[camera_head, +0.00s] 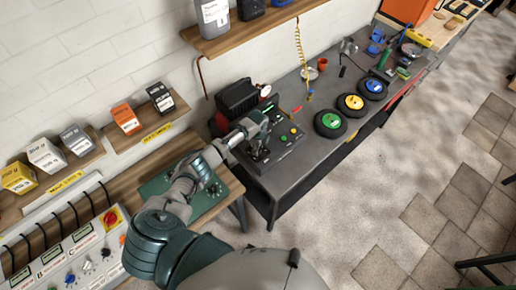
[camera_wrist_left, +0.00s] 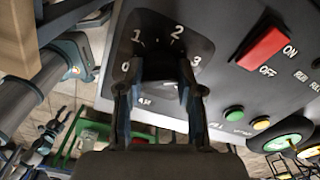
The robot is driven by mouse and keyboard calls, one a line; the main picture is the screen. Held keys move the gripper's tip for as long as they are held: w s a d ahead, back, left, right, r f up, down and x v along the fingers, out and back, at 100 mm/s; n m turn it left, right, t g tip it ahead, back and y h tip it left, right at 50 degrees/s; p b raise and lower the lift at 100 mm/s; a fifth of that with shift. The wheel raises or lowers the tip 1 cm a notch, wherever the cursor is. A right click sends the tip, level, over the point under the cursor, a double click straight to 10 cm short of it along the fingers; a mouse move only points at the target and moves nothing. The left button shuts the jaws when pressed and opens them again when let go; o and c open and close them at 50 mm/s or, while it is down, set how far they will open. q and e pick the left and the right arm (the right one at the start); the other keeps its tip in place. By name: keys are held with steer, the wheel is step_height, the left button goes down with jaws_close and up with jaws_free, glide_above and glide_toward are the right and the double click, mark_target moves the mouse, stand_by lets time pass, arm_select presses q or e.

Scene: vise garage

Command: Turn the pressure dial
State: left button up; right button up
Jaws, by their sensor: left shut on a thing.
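The pressure dial (camera_wrist_left: 158,68) is a dark knob on a black plate marked 0, 1, 2 and 3 in the left wrist view. The plate is on the grey control box (camera_head: 286,146), which stands at the near left end of the dark workbench in the head view. My left gripper (camera_wrist_left: 160,108) has its fingers on both sides of the knob and is shut on it. In the head view my left gripper (camera_head: 258,143) hides the dial.
A red ON/OFF switch (camera_wrist_left: 263,48), a green button (camera_wrist_left: 234,113) and a yellow button (camera_wrist_left: 261,123) are beside the dial. A black compressor-like machine (camera_head: 237,97) stands behind the box. Several wheels, one with a green hub (camera_head: 331,122), are to the right.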

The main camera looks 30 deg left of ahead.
arm_select(q)
steer(key=shift+w+a+r, duration=0.1)
steer(key=shift+w+r, duration=0.1)
steer(key=o, duration=1)
steer(key=shift+c, duration=0.2)
steer(key=shift+o, duration=1)
steer(key=shift+s+f, duration=0.1)
steer(key=shift+f, duration=0.05)
step_height(320, 180, up, 12)
steer(key=shift+f, duration=0.15)
